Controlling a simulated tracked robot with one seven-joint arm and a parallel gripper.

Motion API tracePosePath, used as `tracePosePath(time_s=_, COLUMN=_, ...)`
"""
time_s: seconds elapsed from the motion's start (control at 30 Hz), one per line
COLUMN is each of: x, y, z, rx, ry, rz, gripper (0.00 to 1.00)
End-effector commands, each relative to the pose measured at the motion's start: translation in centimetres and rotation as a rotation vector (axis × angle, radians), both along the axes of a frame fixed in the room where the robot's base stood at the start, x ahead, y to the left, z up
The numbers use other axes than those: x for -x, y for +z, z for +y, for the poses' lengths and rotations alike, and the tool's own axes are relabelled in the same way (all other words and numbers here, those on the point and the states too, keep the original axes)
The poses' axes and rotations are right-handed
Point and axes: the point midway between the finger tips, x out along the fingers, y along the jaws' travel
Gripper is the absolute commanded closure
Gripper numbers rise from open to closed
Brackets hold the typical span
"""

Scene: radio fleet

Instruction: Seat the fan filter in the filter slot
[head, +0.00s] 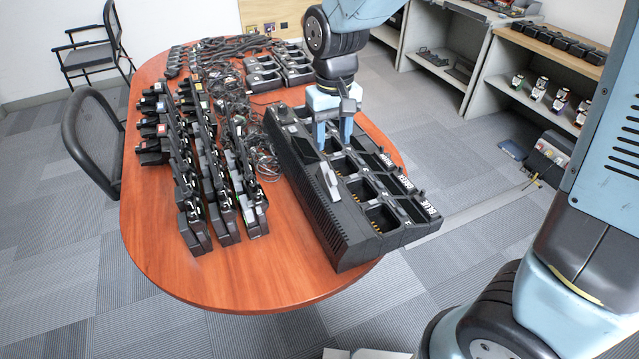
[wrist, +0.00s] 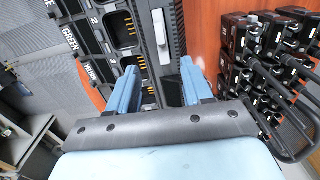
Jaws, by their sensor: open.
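The large black multi-bay charger (head: 325,215) stands on the right part of the wooden table. A light grey bar (head: 329,181), which looks like the fan filter, lies along its top, left of the bays. The bar also shows in the wrist view (wrist: 161,33), just beyond my fingertips. My gripper (head: 333,135) is over the charger's upper part, behind the bar in the head view. In the wrist view its blue fingers (wrist: 160,68) are apart and nothing is held. A dark rectangular patch (wrist: 173,92) shows between them; I cannot tell whether it is the filter slot.
Rows of black radios (head: 205,165) stand left of the charger, with tangled cables (head: 262,155) between. Smaller chargers (head: 280,68) sit at the table's far end. A chair (head: 90,140) is at the left edge. Bare tabletop (head: 265,280) lies at the near end.

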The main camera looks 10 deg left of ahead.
Motion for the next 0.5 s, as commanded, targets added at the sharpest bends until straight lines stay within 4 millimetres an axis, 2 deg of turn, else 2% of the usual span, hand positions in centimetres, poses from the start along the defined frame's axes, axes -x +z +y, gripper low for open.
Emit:
tracePosePath(time_s=0.1, x=0.0, y=-2.1, z=0.0, rx=0.003, ry=0.0, rz=0.002, gripper=0.5)
tracePosePath(time_s=0.2, x=0.0, y=-3.5, z=0.0, rx=0.002, ry=0.001, rz=0.001, gripper=0.5)
tracePosePath(time_s=0.5, x=0.0, y=-5.3, z=0.1, rx=0.001, ry=0.0, rz=0.001, gripper=0.5)
